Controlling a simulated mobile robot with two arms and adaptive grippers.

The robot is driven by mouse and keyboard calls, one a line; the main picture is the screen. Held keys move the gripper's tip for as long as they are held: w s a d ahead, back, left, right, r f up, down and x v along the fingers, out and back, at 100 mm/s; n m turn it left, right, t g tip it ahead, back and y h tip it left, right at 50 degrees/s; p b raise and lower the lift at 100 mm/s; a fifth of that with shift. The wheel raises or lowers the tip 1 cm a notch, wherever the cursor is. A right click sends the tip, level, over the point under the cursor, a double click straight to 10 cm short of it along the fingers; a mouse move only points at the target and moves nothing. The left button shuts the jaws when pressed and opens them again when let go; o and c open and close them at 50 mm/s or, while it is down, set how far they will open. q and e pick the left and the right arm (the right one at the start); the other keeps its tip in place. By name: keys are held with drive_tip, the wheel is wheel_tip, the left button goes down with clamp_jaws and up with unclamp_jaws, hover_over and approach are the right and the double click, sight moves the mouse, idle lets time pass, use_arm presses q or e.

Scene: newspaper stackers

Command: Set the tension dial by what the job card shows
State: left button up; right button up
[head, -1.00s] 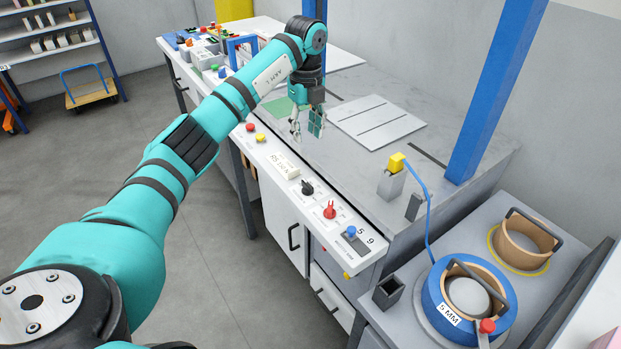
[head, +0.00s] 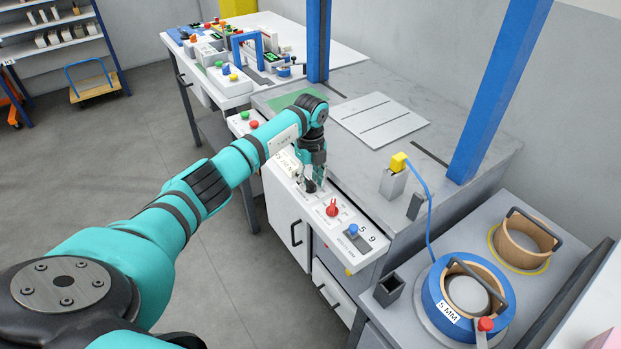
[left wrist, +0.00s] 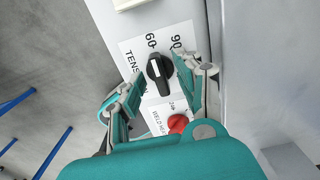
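The tension dial is a black knob with a white pointer line, and it shows in the left wrist view (left wrist: 158,73). Its white plate (left wrist: 132,48) reads "TENS", with the marks 60 and 90 visible. The pointer aims toward the 60 side. My left gripper (head: 310,187) is above the dial, pointing down. In the left wrist view its fingers (left wrist: 160,88) are open, one on each side of the knob, with no clear contact. A cream block with printing, perhaps the job card, lies partly behind my arm (head: 286,161). My right gripper is not in view.
A blue strap coil marked 5 MM (head: 432,291) stands at right. A blue post (head: 495,95) rises behind.

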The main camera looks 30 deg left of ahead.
use_arm(q)
drive_tip(key=shift+c, duration=0.2)
clamp_jaws()
